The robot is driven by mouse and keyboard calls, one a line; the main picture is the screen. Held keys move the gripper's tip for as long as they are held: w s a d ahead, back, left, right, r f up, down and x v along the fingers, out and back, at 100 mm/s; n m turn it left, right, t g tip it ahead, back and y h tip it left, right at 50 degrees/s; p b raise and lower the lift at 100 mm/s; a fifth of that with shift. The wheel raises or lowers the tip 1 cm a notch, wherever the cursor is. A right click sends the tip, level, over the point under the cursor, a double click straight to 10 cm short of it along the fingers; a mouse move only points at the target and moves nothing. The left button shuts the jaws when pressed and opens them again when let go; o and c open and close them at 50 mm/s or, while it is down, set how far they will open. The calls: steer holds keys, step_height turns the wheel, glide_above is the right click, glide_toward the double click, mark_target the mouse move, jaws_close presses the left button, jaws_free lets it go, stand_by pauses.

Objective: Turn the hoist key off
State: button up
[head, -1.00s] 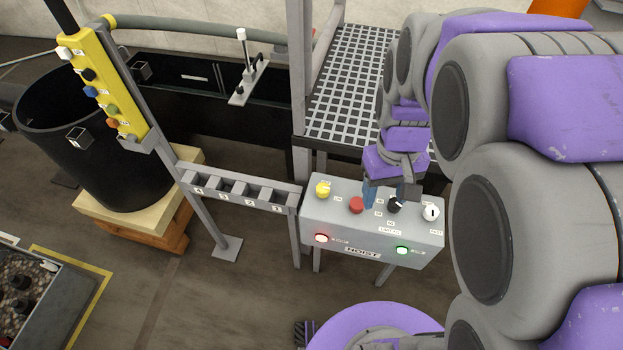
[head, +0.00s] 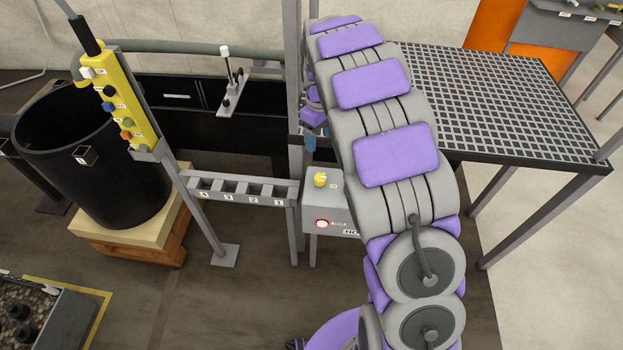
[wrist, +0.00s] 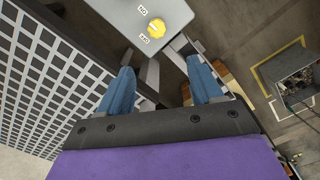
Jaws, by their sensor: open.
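The grey hoist box (head: 338,205) stands mid-picture in the head view. My arm hides its right side, with the red, black and white controls seen earlier. Its yellow knob (head: 320,180) and lit red lamp (head: 322,224) show. Two labels flank the yellow knob in the wrist view (wrist: 156,27); I cannot read them surely. I cannot tell which control is the hoist key. My gripper (wrist: 162,84) is open and empty, with blue fingers apart and the yellow knob beyond their tips. In the head view a blue finger shows above the box, apart from the knob.
A grated platform (head: 510,98) lies behind and right of the box. A grey slotted rack (head: 240,190) stands close on its left. A yellow button pendant (head: 128,100) hangs on a post near a black tub (head: 115,190). Floor in front of the rack is clear.

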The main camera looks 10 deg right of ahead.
step_height(320, 180, down, 3)
steer(key=d, duration=0.2)
steer(key=b, duration=0.3)
glide_above(320, 177)
steer(key=f, duration=0.6)
steer(key=a+f, duration=0.1)
steer(key=f, duration=0.4)
steer(key=d+f, duration=0.1)
steer(key=f, duration=0.2)
steer(key=shift+d+f, duration=0.15)
steer(key=shift+d, duration=0.25)
steer(key=shift+a, duration=0.7)
steer(key=shift+c, duration=0.4)
steer(key=shift+d, duration=0.5)
steer(key=c, duration=0.6)
steer(key=shift+a, duration=0.2)
steer(key=c, duration=0.4)
steer(key=shift+o, duration=0.2)
